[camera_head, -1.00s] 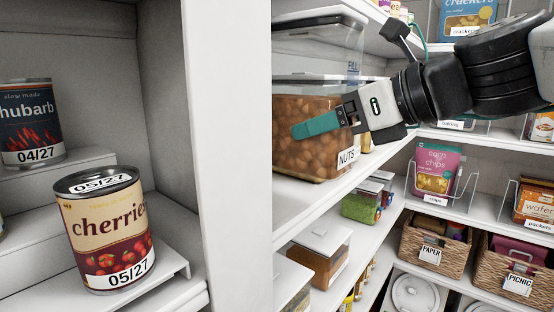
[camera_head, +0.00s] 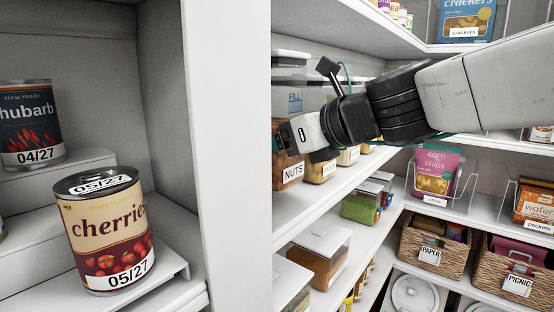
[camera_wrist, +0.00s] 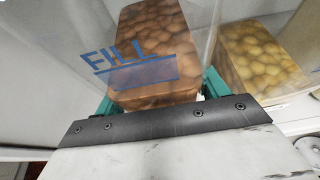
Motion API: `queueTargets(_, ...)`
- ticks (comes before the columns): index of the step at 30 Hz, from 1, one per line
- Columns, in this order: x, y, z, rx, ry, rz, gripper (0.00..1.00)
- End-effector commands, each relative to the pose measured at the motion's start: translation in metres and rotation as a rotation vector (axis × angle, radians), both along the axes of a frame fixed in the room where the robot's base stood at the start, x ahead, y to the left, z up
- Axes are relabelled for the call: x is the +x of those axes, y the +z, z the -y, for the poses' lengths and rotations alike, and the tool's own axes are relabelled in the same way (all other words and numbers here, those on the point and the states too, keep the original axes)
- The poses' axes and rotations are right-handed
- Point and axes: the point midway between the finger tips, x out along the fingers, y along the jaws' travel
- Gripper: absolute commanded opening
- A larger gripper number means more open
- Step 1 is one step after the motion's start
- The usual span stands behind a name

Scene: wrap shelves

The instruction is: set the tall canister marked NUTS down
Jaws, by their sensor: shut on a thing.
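The tall clear NUTS canister (camera_head: 291,172) holds brown nuts and has a white label. It stands upright over the middle shelf, partly hidden by the white upright and my gripper. I cannot tell whether its base touches the shelf. My gripper (camera_head: 283,138) is shut on it from the right. In the wrist view, the canister's clear wall (camera_wrist: 130,35) with blue FILL lettering sits between the teal fingers of my gripper (camera_wrist: 158,95).
A similar canister of paler contents (camera_wrist: 262,60) stands close at the right in the wrist view. More containers (camera_head: 348,156) line the shelf behind. The white upright (camera_head: 235,150) stands just left. Bare shelf (camera_head: 325,190) lies in front.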

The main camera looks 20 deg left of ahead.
Motion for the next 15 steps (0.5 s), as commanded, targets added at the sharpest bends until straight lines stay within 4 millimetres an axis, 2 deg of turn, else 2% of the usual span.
queueTargets(6, 0.001, -0.025, -0.002, 0.001, 0.0, 0.0, 0.19)
queueTargets(15, 0.002, -0.027, -0.004, 0.003, -0.001, 0.002, 0.19)
